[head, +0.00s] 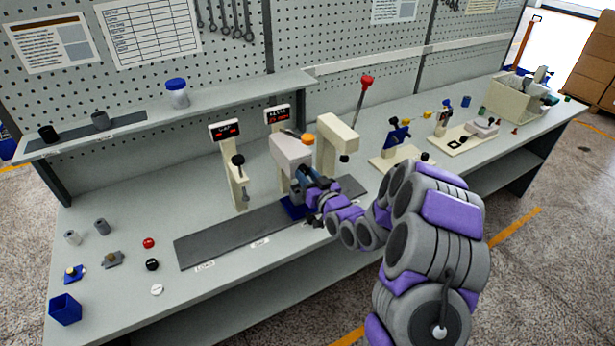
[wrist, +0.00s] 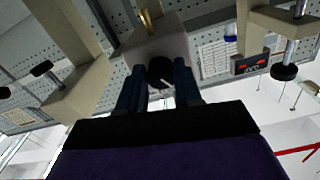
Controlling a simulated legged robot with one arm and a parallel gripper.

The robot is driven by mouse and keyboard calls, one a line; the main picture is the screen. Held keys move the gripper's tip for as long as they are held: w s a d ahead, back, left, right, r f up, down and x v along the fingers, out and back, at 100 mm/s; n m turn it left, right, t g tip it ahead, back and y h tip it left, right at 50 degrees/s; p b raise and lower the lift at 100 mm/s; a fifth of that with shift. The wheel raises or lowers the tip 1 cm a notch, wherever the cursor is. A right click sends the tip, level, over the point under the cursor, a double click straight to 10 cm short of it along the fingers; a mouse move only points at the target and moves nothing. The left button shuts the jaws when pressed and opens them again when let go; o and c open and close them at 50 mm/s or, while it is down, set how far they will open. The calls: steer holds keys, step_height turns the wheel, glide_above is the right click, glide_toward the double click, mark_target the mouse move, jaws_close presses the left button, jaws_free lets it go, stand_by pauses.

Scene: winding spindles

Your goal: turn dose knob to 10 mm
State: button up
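The dose knob (wrist: 160,72) is a round black knob with a white pointer mark, on the face of a grey-beige box (wrist: 155,40) in the wrist view. My gripper (wrist: 160,80) has its two dark blue fingers on either side of it, and the knob fills the gap between them. The scale around the knob is too small to read. In the head view my gripper (head: 310,182) is at the front of the grey box head (head: 291,152) of the middle station, which hides the knob there.
A press with a red-tipped lever (head: 367,80) stands just right of my gripper. A station with a display (head: 224,130) stands to the left. A dark grey strip (head: 215,240) runs along the bench front. Loose caps and a blue box (head: 65,309) lie at the left.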

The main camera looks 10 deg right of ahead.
steer(key=c, duration=0.5)
steer(key=shift+r+m+p, duration=0.1)
steer(key=shift+m+p, duration=0.2)
steer(key=shift+p, duration=0.1)
steer(key=m+p, duration=0.3)
steer(key=m, duration=0.1)
steer(key=shift+r+m, duration=0.1)
steer(key=shift+m, duration=0.3)
steer(key=shift+a+m+p, duration=0.1)
steer(key=shift+m+p, duration=0.7)
steer(key=shift+m, duration=2.4)
steer(key=shift+f, duration=0.2)
